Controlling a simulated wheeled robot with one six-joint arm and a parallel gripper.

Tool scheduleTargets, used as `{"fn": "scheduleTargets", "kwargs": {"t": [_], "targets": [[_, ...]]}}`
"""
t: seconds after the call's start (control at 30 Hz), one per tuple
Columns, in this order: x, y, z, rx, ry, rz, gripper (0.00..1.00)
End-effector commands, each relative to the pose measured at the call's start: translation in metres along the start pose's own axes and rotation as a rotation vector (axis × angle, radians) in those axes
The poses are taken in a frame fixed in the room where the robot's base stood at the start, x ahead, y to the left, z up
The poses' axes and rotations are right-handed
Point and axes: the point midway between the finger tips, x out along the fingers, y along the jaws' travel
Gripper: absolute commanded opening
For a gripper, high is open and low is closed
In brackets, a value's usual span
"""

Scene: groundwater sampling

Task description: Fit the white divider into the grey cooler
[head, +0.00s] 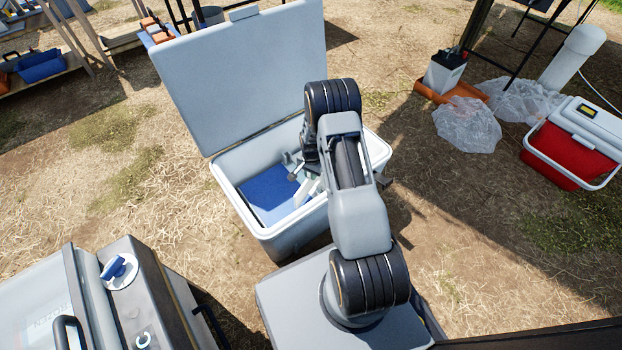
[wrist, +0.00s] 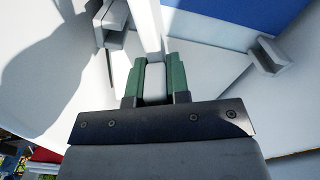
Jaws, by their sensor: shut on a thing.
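The grey cooler (head: 285,245) stands open in the head view, its lid (head: 245,75) raised at the back. A blue block or panel (head: 268,197) lies in its left part and shows at the top right of the wrist view (wrist: 240,15). My gripper (wrist: 154,82) reaches down inside the cooler, its green pads shut on the white divider (wrist: 148,28). The divider shows almost edge-on in the wrist view. Grey brackets stand at its left (wrist: 113,20) and farther right (wrist: 268,57). I cannot tell whether the divider sits in a bracket; its lower edge is hidden.
My arm hides the cooler's right part in the head view. A red and white cooler (head: 570,150), clear plastic bags (head: 468,122) and an orange tray (head: 430,95) are at the right. A grey machine (head: 130,290) stands at front left. Straw ground lies open left of the cooler.

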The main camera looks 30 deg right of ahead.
Motion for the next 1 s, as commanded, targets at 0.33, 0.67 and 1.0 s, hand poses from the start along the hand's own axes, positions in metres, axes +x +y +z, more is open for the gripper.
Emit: {"fn": "scheduleTargets", "kwargs": {"t": [0.33, 0.67, 1.0], "targets": [[0.022, 0.000, 0.000, -0.001, 0.000, 0.000, 0.00], [0.025, 0.000, 0.000, -0.001, 0.000, 0.000, 0.26], [0.025, 0.000, 0.000, -0.001, 0.000, 0.000, 0.42]]}}
